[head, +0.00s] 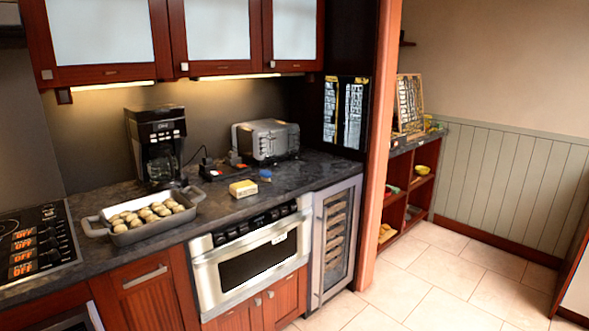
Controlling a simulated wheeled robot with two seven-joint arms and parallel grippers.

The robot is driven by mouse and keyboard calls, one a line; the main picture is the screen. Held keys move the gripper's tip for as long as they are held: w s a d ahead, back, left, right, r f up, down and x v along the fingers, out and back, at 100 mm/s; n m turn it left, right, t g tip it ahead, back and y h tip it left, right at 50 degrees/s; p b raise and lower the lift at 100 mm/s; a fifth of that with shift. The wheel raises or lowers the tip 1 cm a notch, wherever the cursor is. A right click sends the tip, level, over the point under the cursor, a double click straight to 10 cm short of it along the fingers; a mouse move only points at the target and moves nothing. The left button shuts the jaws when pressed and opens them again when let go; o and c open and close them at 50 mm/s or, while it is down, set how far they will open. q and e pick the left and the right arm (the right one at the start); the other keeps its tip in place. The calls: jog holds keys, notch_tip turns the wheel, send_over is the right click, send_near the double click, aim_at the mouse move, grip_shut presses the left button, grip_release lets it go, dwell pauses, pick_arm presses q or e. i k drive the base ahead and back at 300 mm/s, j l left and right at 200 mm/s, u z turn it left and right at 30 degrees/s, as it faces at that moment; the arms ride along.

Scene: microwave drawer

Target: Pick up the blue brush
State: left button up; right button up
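A small blue object (265,175), which looks like the blue brush, lies on the dark countertop (290,181) just in front of the toaster. It is too small here to make out its shape or which way it points. It lies to the right of and behind a small yellow box. Neither of my grippers is in view.
A silver toaster (268,140), a black coffee maker (158,148), a yellow box (243,188) and a tray (96,228) of round items stand on the counter. The microwave drawer (252,262) below is shut. Upper cabinets (217,35) hang above. Open floor (450,270) lies to the right.

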aim_at(266, 175)
jog(key=i+l, duration=0.3)
jog(key=i, duration=0.15)
jog(key=i+l, duration=0.3)
jog(key=i, duration=0.15)
jog(key=i+l, duration=0.3)
jog(key=i, duration=0.15)
